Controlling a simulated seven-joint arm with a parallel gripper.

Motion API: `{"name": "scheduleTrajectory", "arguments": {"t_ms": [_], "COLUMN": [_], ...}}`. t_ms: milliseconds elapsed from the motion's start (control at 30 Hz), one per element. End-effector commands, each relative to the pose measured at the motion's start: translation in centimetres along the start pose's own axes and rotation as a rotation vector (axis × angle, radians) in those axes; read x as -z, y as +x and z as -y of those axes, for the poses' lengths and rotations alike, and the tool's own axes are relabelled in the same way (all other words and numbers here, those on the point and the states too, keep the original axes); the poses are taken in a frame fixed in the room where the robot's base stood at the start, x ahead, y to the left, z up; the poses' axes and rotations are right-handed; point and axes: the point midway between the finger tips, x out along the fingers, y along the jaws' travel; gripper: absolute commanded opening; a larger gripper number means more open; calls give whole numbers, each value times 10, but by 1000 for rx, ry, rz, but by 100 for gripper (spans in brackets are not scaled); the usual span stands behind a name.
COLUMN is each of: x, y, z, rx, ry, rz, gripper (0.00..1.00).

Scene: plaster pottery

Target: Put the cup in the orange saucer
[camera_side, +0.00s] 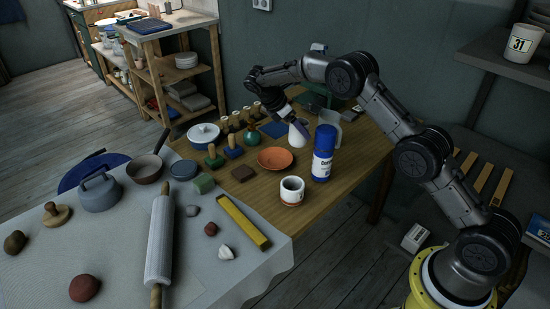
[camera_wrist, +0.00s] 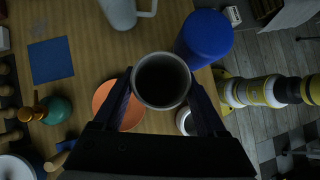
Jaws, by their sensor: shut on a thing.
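A light grey-white cup (camera_wrist: 162,82) is between the fingers of my gripper (camera_wrist: 163,104), upright with its open mouth facing the wrist camera. In the side view the cup (camera_side: 298,134) shows just below my gripper (camera_side: 299,122), behind and right of the saucer; its height above the table is hard to tell. The orange saucer (camera_side: 275,158) lies empty on the wooden table. In the wrist view the saucer (camera_wrist: 126,117) is partly hidden behind the left finger and the cup.
A blue-and-white canister (camera_side: 322,155) stands right of the saucer, close to the held cup in the wrist view. Another white cup (camera_side: 292,187) stands at the table's front. A pale handled jug (camera_side: 331,122) is behind. A green bottle (camera_side: 251,138) and stamps stand left.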

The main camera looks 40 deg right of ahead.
Motion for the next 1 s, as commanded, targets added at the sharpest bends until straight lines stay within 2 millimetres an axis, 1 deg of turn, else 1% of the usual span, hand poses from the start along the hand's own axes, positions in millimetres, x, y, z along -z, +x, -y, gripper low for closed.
{"name": "scheduleTrajectory", "arguments": {"t_ms": [100,300,500,600,733,900,1000], "x": [-6,-8,2,12,29,51,60], "y": [15,30,36,37,36,30,28], "z": [-24,-60,-86,-93,-96,-89,-84], "rx": [-131,-350,-579,-696,-846,-1006,-1068], "ry": [-176,-462,-753,-900,-1084,-1273,-1346], "rz": [20,46,67,75,83,89,90], "gripper": [1,1,1,1,1,1,1]}}
